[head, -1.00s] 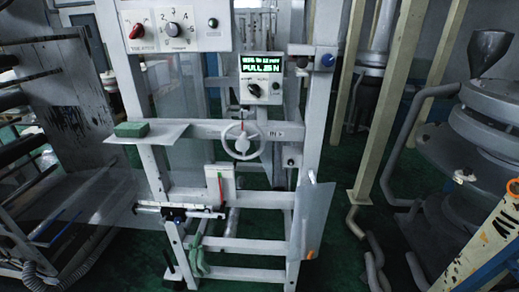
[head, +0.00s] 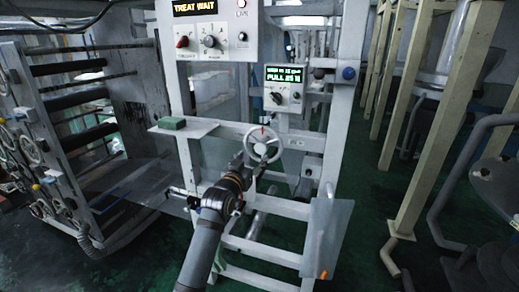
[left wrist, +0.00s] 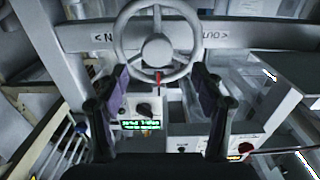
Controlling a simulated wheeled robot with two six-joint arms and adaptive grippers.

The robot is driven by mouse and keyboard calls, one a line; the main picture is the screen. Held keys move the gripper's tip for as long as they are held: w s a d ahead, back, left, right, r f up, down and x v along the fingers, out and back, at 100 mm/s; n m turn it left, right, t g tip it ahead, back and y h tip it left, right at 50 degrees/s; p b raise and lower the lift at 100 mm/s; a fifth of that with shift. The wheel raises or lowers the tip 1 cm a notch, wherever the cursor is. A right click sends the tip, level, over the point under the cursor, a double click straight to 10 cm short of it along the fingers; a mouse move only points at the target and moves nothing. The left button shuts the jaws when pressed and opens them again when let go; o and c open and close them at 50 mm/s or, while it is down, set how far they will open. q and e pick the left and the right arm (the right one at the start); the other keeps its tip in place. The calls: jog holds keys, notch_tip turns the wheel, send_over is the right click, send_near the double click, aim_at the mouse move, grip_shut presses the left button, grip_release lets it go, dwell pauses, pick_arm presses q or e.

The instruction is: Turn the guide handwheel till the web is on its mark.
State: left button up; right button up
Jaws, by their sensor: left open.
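The white guide handwheel (head: 277,149) is on the crossbar of the white frame, with a red mark at the top of its rim. My left gripper (head: 262,163) is open in front of its lower part, its arm coming up from below. In the left wrist view, upside down, the handwheel (left wrist: 157,49) lies just beyond the open fingertips (left wrist: 160,80), one on each side of its red-marked rim. I cannot tell whether they touch it. Clear film, apparently the web (head: 135,183), spreads at left. The web's mark cannot be made out. My right gripper is not in view.
A control box (head: 215,40) above shows "TREAT WAIT". A clear panel (head: 326,235) hangs at lower right.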

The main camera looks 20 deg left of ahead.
aim_at(260, 149)
pick_arm(q)
jog(key=w, duration=0.2)
jog(key=w+p, duration=0.1)
jog(key=w, duration=0.3)
jog(key=shift+w+d+r, duration=0.1)
jog(key=shift+d, duration=0.25)
jog(key=shift+w+a, duration=0.1)
jog(key=shift+w, duration=0.25)
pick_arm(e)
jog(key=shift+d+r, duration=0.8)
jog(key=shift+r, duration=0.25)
pick_arm(q)
jog(key=shift+c, duration=0.6)
jog(key=c, duration=1)
grip_shut()
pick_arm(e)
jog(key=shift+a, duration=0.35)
